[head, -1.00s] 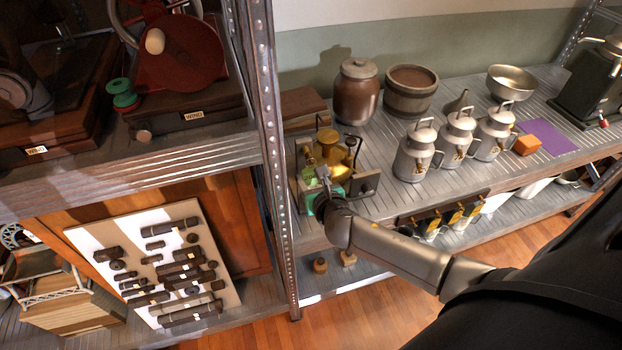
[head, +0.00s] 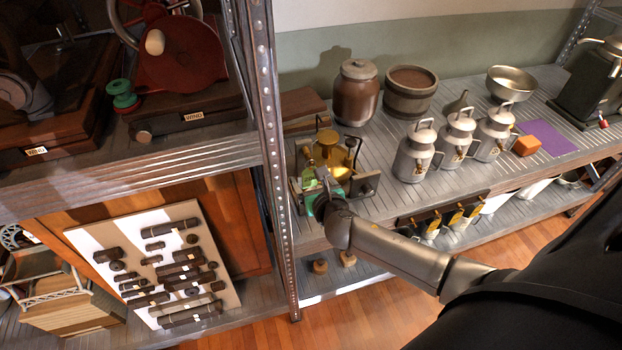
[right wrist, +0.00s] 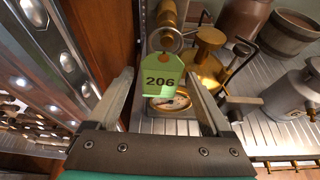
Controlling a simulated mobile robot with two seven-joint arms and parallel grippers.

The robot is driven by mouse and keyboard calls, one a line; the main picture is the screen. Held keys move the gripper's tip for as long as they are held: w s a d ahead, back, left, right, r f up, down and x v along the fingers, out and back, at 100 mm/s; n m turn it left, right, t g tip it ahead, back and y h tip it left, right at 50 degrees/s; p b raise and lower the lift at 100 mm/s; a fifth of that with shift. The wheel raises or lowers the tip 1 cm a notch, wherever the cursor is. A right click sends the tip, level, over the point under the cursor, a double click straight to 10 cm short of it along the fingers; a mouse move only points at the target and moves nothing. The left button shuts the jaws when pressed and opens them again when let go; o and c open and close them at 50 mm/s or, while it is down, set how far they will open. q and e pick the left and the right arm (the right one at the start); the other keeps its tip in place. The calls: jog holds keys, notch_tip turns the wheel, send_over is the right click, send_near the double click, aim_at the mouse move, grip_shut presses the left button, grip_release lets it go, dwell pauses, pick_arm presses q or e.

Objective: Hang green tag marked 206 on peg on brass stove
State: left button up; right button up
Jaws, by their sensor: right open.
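The green tag marked 206 (right wrist: 161,78) is upright with its face toward the right wrist camera. It lies between the spread fingers of my right gripper (right wrist: 165,88), with a gap on each side. A reddish-brown round spot shows at its top hole; I cannot tell whether this is the peg's end. Behind it are the brass stove (right wrist: 208,62) and a round dial. In the head view my right gripper (head: 322,181) is open at the front left of the brass stove (head: 340,168), partly hiding it. My left gripper is not in view.
A metal shelf post (head: 272,150) stands close to the left of my right gripper. Several milk cans (head: 416,152) stand to the right on the shelf, with a brown jar (head: 357,92) and a wooden tub (head: 410,92) behind.

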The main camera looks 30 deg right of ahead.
jog(key=shift+s, duration=0.1)
jog(key=p+v, duration=0.3)
jog(key=v, duration=1.2)
jog(key=s+d+f+m+g+b, duration=0.1)
jog(key=s+f+m+g+b, duration=0.2)
jog(key=f, duration=0.7)
jog(key=s+d+f+m+g+b, duration=0.1)
jog(key=s+f+m+g, duration=0.1)
jog(key=s+f+m, duration=0.5)
jog(key=d+f+m+g+b, duration=0.1)
jog(key=f+m+g, duration=0.15)
jog(key=f, duration=0.95)
jog(key=s+a+f+m+g+y+b, duration=0.1)
jog(key=s+a+f+m, duration=0.3)
jog(key=s+f+m, duration=0.4)
jog(key=s+a+f+m+g+y+b, duration=0.2)
jog(key=s+a+f+m+g+b, duration=0.1)
jog(key=s+f+m, duration=0.6)
jog(key=s+a+m+b, duration=0.1)
jog(key=s+a, duration=0.1)
jog(key=s, duration=0.1)
jog(key=shift+f, duration=0.25)
jog(key=shift+g, duration=0.25)
